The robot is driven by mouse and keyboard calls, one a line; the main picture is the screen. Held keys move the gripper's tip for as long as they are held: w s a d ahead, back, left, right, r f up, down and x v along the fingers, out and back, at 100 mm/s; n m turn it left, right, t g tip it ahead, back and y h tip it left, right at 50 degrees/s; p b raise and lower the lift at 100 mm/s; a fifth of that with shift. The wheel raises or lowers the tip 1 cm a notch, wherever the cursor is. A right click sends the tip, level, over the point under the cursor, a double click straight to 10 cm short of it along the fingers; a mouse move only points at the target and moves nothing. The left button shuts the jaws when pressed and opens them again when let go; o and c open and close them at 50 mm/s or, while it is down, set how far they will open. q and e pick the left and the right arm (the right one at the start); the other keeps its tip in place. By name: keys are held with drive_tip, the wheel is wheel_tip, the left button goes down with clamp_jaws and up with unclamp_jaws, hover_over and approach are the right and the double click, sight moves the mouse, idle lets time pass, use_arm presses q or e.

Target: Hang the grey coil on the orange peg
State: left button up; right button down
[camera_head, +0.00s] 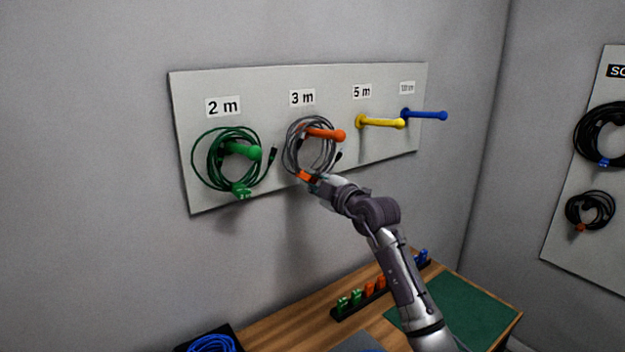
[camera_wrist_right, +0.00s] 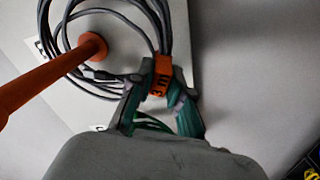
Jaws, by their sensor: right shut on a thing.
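The grey coil (camera_head: 292,152) is at the orange peg (camera_head: 327,134) under the "3 m" label, and the peg passes through its loop. An orange tag (camera_head: 304,175) is wrapped around the bottom of the coil. My right gripper (camera_head: 314,182) is at that lower part of the coil. In the right wrist view the gripper (camera_wrist_right: 161,104) is shut on the coil at the orange tag (camera_wrist_right: 161,75). There the orange peg (camera_wrist_right: 45,80) runs through the loops of the grey coil (camera_wrist_right: 155,20). I cannot tell whether the coil's weight rests on the peg. My left gripper is not in view.
A green coil (camera_head: 207,160) hangs on the green peg (camera_head: 242,150) to the left. The yellow peg (camera_head: 380,122) and blue peg (camera_head: 425,114) are bare. Below is a wooden table (camera_head: 290,318) with a rack of coloured clips (camera_head: 368,290) and a green mat (camera_head: 470,312).

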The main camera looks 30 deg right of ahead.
drive_tip(key=shift+f, duration=0.1)
drive_tip(key=c, duration=1)
unclamp_jaws()
drive_tip(key=shift+s, duration=0.1)
drive_tip(key=s, duration=0.8)
drive_tip(key=s+d, duration=0.1)
drive_tip(key=s, duration=0.2)
drive_tip(key=shift+s, duration=0.4)
